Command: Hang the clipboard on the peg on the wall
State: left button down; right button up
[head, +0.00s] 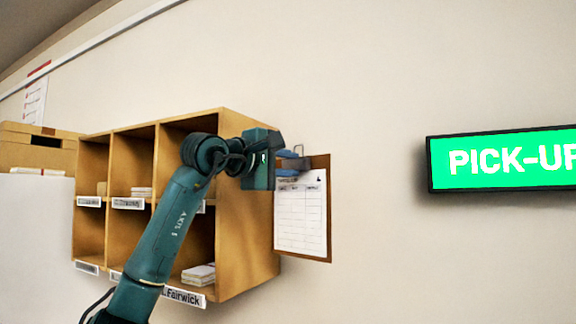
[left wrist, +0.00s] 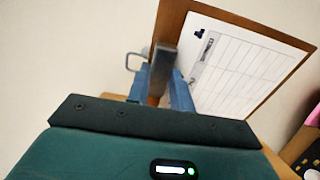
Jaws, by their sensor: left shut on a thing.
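The clipboard (head: 318,170) is a brown board with a printed white sheet, upright beside the right side of the wooden pigeonhole unit. My left gripper (head: 288,166) is shut on its top edge, with blue fingers at the metal clip. In the left wrist view the fingers (left wrist: 162,85) close around the board (left wrist: 172,20) near the grey clip. My right gripper is out of view.
The pigeonhole unit (head: 248,220) with labelled slots and paper stacks stands close behind my left arm. A lit green PICK-UP sign (head: 510,160) is on the wall at right. Bare wall (head: 375,120) lies between. Cardboard boxes (head: 38,150) are at far left.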

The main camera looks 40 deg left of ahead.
pick_arm(q)
jog(key=shift+w+a, duration=0.25)
jog(key=shift+w, duration=0.25)
jog(key=shift+w+a+f, duration=0.1)
jog(key=shift+w+a, duration=0.15)
jog(key=shift+w, duration=0.5)
jog(key=shift+w+a, duration=0.2)
jog(key=shift+w, duration=0.55)
jog(key=w+p, duration=0.1)
jog(key=w+a, duration=0.1)
jog(key=w, duration=0.1)
jog(key=w+f+p, duration=0.1)
jog(key=w, duration=0.1)
jog(key=shift+a+f+p, duration=0.1)
jog(key=shift+a+p, duration=0.2)
jog(key=shift+p, duration=0.05)
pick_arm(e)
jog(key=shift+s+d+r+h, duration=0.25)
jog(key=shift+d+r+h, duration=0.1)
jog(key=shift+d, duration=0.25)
